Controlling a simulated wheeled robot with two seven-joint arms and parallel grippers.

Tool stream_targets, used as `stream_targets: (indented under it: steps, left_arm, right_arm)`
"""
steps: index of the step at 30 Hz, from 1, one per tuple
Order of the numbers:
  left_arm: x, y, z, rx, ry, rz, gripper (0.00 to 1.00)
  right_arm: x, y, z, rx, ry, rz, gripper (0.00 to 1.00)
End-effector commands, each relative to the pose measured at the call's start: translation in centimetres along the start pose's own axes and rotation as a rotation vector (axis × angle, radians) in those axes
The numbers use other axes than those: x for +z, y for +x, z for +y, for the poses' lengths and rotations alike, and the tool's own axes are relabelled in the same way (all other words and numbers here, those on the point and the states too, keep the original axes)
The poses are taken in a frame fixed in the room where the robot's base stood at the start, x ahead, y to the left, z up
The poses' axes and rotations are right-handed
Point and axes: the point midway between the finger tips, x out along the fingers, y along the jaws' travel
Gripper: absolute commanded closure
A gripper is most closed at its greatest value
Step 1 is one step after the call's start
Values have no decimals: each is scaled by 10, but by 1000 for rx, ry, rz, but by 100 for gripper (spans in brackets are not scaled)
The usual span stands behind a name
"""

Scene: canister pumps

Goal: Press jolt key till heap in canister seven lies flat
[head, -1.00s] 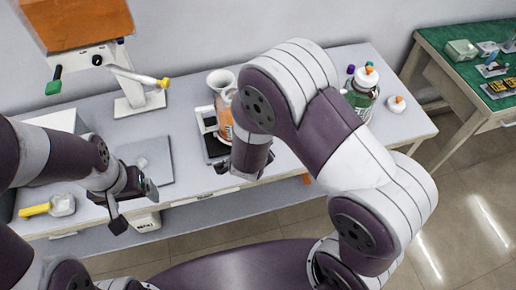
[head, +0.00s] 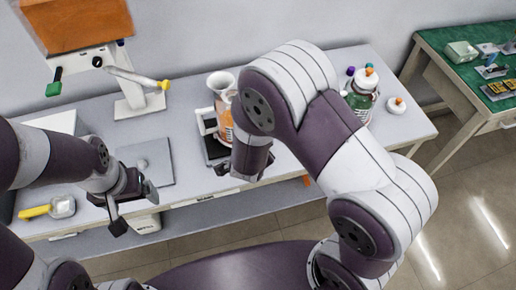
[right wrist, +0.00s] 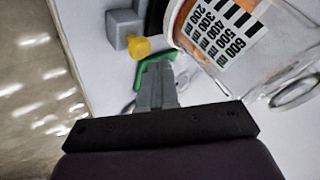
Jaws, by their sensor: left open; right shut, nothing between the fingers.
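A clear canister (head: 223,124) with orange contents stands on a dark plate (head: 213,150) on the bench, a pale funnel-like top above it. My right arm partly covers it. In the right wrist view the canister (right wrist: 225,35) shows a black ml scale; no number seven is legible, and the heap's surface cannot be judged. My right gripper (head: 243,176) is at the bench's front edge, in front of the canister. In the right wrist view the shut gripper (right wrist: 156,78) is at a green part (right wrist: 152,60); contact is unclear. I cannot identify the jolt key. My left gripper (head: 132,207) is open and empty, at the left front.
A grey mat (head: 150,163) lies left of the canister, beside a white stand (head: 138,100) with a yellow-tipped lever. A yellow-handled scoop (head: 45,209) is at the far left. A green-filled bottle (head: 361,95) and a white, orange-topped item (head: 396,105) stand at the right.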

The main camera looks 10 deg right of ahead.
Motion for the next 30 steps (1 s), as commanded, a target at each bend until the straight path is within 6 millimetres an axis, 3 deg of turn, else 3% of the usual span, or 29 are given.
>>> stream_targets:
  steps: [30]
  left_arm:
    - [1, 6, 0, 0, 0, 0, 14]
  right_arm:
    - [5, 6, 4, 0, 1, 0, 100]
